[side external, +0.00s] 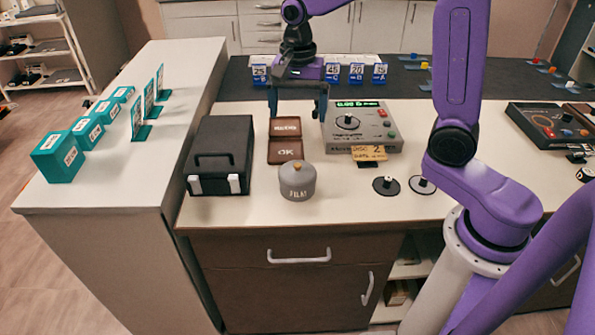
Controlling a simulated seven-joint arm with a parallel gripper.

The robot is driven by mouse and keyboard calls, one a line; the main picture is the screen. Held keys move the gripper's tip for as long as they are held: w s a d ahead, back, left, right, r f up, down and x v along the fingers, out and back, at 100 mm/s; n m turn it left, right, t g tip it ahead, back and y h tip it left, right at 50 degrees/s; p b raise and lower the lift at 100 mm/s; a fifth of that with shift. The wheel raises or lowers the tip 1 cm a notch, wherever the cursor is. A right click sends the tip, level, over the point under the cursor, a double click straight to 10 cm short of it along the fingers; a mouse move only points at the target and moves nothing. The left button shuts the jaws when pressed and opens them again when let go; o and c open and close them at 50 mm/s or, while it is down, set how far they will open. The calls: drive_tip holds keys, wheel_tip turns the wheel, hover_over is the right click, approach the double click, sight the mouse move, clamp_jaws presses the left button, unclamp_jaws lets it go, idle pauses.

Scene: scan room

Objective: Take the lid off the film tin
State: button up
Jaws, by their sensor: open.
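The film tin (298,187) is a grey round tin with dark lettering on its side, standing upright on the worktop near the front edge. Its lid (297,168) is on top and has a small tan knob. My gripper (297,117) is open and empty, with its two dark fingers pointing down. In the picture it is above and behind the tin, apart from it. Nothing is between the fingers that I can make out.
A black case (222,155) stands left of the tin. Brown trays (285,150), one marked OK, lie behind it. A grey meter box (362,130) with a yellow tag (369,152) is to the right. Black discs (386,186) lie right of the tin. The front worktop between is clear.

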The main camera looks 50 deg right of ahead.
drive_tip(key=w+m, duration=0.1)
drive_tip(key=m, duration=0.1)
approach(298, 165)
wheel_tip(298, 165, down, 10)
drive_tip(key=shift+w+r, duration=0.15)
idle(0.6)
drive_tip(key=c, duration=0.9)
